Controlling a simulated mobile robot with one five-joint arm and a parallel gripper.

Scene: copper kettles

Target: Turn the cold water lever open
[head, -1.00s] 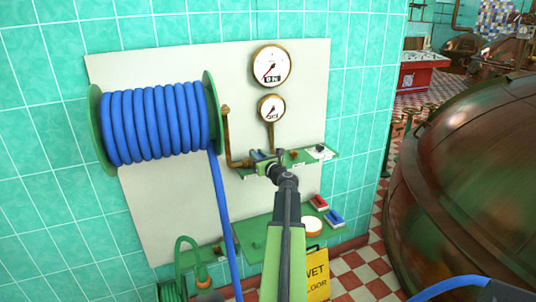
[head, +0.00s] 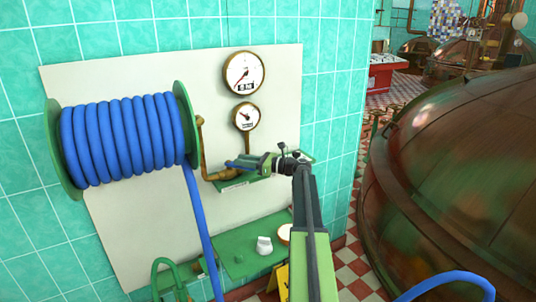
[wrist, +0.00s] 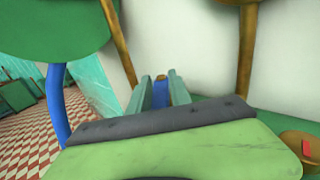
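A blue lever (head: 238,164) shows at the brass pipe (head: 203,150) below the gauges, just left of my gripper (head: 256,163). In the wrist view the blue lever (wrist: 160,93) lies between the two green fingers of my gripper (wrist: 159,94). The fingers stand apart, one on each side of it. I cannot tell whether either finger touches it. The valve body is mostly hidden behind my gripper.
A hose reel (head: 125,140) with blue hose hangs at the left. Two round gauges (head: 243,72) are on the white panel above. A narrow green shelf (head: 237,185) lies under the pipe, a lower green shelf (head: 240,262) below. A large copper kettle (head: 460,180) fills the right.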

